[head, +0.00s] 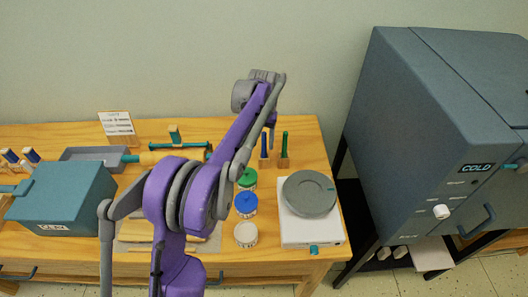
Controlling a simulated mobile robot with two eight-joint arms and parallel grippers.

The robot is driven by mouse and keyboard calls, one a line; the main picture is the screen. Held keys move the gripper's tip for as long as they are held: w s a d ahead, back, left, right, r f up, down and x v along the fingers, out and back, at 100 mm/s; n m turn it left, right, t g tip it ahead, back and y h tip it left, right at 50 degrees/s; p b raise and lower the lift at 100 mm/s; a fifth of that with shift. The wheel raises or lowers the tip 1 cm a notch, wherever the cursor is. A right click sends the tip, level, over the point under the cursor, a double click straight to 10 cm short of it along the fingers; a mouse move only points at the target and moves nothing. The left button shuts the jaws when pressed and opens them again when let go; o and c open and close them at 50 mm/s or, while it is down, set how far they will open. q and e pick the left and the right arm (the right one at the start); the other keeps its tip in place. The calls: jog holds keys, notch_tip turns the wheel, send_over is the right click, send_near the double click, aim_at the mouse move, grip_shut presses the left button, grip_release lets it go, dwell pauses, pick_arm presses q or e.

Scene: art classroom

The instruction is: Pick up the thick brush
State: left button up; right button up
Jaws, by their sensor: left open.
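Two upright handled tools stand in small wooden blocks at the back right of the wooden table: a blue one (264,146) and a green one (284,146). I cannot tell for sure which of the tools here is the thick brush. My left arm reaches across the table from below, and its gripper (270,128) hangs over the back right, close to the blue and green tools. The left gripper is open, with no object visible in it. Its fingers are small and partly hidden by the arm. My right gripper is not in view.
Green (247,180), blue (245,205) and white (245,235) jars stand right of my arm. A white device with a grey disc (310,194) is at the table's right. A blue-grey box (62,198) stands left. A large cabinet marked COLD (440,110) is far right.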

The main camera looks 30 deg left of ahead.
aim_at(264, 157)
pick_arm(q)
notch_tip(264, 157, down, 4)
jog(key=shift+w+d+r, duration=0.1)
jog(key=shift+d+r, duration=0.05)
jog(key=shift+r, duration=0.05)
grip_shut()
